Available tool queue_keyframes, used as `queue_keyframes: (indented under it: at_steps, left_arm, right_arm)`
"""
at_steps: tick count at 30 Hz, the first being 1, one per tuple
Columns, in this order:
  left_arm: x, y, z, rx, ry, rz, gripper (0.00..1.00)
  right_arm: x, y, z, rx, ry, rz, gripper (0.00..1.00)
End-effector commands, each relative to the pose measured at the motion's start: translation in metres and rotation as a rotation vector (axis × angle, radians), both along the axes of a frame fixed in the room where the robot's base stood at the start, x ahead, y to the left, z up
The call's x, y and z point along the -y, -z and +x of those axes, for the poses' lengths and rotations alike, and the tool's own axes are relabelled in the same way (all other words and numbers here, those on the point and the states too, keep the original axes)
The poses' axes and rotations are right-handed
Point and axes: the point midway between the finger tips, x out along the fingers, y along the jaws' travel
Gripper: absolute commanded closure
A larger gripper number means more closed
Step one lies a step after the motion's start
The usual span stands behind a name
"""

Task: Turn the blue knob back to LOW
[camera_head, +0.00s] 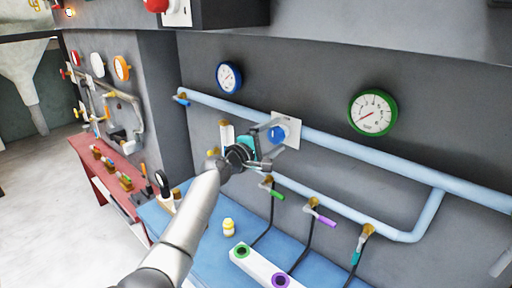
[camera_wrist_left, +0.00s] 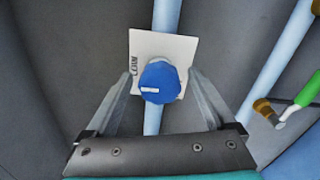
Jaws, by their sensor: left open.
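The blue knob (camera_head: 277,134) sits on a white square plate (camera_head: 291,121) on the light blue wall pipe. In the left wrist view the knob (camera_wrist_left: 159,81) has a white mark on its face, and the plate (camera_wrist_left: 146,44) carries the word LOW by its left edge. The white mark is not beside that word. My left gripper (camera_head: 268,146) is open in front of the knob; in the left wrist view its fingers (camera_wrist_left: 159,92) stand on either side of the knob, with gaps visible. My right gripper is not in view.
A blue gauge (camera_head: 229,77) and a green gauge (camera_head: 371,112) hang above the pipe (camera_head: 340,147). Valves with green (camera_head: 277,194), purple (camera_head: 325,220) and teal handles hang below.

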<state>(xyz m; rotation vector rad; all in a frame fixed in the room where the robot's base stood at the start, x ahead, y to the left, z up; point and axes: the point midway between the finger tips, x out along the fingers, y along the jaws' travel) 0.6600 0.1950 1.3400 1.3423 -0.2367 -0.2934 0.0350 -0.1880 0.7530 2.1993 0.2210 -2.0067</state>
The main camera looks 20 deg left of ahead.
Motion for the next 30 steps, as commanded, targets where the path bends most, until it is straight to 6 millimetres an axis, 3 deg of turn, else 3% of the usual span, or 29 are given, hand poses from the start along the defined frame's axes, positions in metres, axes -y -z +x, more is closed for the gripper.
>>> queue_keyframes:
  at_steps: [30]
  left_arm:
    - [-0.048,0.001,-0.130,-0.001,-0.001,0.003,0.11]
  right_arm:
    - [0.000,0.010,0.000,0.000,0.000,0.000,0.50]
